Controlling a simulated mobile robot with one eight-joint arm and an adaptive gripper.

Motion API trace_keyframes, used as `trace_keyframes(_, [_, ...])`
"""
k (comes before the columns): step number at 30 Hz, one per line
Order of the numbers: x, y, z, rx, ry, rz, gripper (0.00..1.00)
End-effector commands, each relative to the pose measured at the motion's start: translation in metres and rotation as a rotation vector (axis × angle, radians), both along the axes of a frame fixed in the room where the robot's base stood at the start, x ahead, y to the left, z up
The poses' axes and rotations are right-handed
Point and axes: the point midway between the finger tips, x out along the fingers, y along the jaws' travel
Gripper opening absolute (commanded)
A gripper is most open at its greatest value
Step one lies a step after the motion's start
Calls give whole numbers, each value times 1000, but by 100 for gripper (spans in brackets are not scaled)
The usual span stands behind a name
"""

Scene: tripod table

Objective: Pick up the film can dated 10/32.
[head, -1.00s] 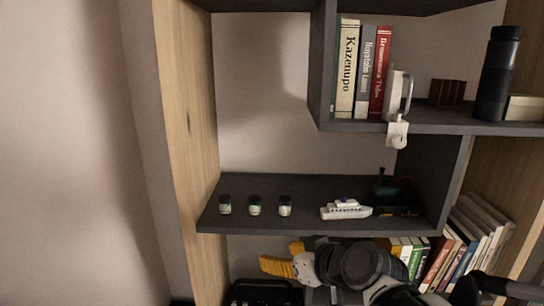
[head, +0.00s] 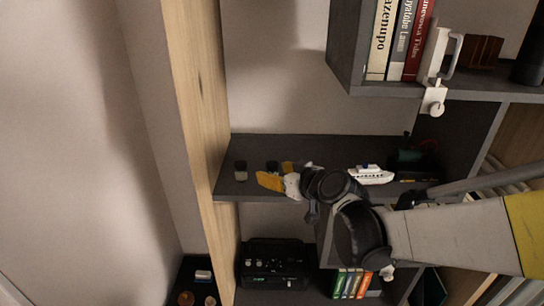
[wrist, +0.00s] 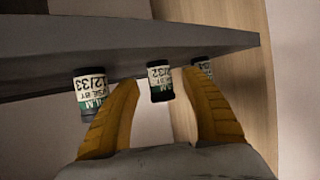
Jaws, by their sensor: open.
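Three small dark-capped film cans with pale and green labels stand in a row on the middle shelf (head: 330,150). The wrist view shows them upside down. Its left can (wrist: 91,92) reads 12/33. Its middle can (wrist: 159,82) has a date ending in 2/32; the digit before is unclear. Its right can (wrist: 203,68) is partly hidden behind a finger. My open gripper (wrist: 160,84) has its yellow fingers either side of the middle can in the picture; I cannot tell contact. In the head view, the left can (head: 241,171) is clear, and my gripper (head: 277,174) covers the right one.
A white toy ship (head: 371,175) stands to the right on the same shelf, near my arm. A wooden side panel (head: 203,120) bounds the shelf at left.

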Motion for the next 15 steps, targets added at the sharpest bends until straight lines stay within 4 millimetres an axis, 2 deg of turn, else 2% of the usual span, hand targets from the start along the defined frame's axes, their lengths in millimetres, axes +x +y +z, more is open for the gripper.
trace_keyframes(3, [10, 6, -5, 0, 0, 0, 54])
trace_keyframes(11, [12, 7, -6, 1, 0, 0, 54])
trace_keyframes(15, [12, 7, -6, 1, 0, 0, 13])
